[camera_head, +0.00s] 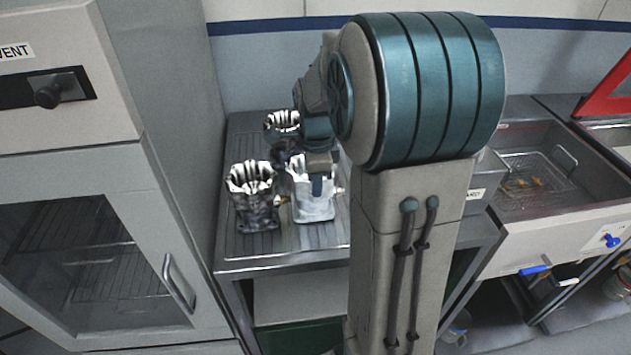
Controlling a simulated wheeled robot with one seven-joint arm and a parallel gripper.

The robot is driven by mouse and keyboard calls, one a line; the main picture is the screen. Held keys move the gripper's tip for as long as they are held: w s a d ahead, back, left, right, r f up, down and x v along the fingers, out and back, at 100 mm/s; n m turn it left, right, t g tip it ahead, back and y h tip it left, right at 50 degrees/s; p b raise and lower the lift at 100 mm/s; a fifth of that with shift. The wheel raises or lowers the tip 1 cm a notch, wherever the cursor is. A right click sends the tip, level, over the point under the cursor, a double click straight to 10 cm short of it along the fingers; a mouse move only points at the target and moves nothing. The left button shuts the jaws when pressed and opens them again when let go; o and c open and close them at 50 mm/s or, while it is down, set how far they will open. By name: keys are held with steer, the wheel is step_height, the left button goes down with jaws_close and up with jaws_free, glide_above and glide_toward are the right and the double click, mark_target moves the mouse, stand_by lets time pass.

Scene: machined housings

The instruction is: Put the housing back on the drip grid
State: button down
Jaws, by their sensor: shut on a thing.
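A pale, shiny metal housing (313,207) is upright in my gripper, over or on the grooved metal drip grid (290,240). My gripper (317,184) is shut on its upper part, coming from above and behind. I cannot tell whether the housing's base touches the grid. A darker housing (254,212) stands upright on the grid just to the left. Another housing (283,125) stands farther back, partly hidden by my arm. My arm also hides the right part of the grid.
A grey cabinet (100,250) with a glass door and handle stands close on the left. A sink-like basin (535,185) with a wire basket (530,177) lies to the right. A red-framed panel (608,85) is at the far right. The grid's front strip is clear.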

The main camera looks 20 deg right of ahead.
steer(key=c, duration=1.8)
jaws_free()
steer(key=shift+f, duration=0.2)
steer(key=o, duration=0.5)
steer(key=shift+c, duration=0.2)
steer(key=shift+r, duration=0.1)
step_height(320, 180, up, 12)
steer(key=s+a+f+n+t, duration=0.1)
steer(key=s+a+f+n, duration=0.2)
steer(key=s+n, duration=0.5)
steer(key=s+a+f+n+t, duration=0.2)
steer(key=s+a+f+n, duration=0.2)
steer(key=n, duration=0.9)
steer(key=s+a, duration=0.2)
steer(key=s, duration=0.2)
steer(key=shift+f, duration=0.25)
steer(key=shift+s, duration=0.1)
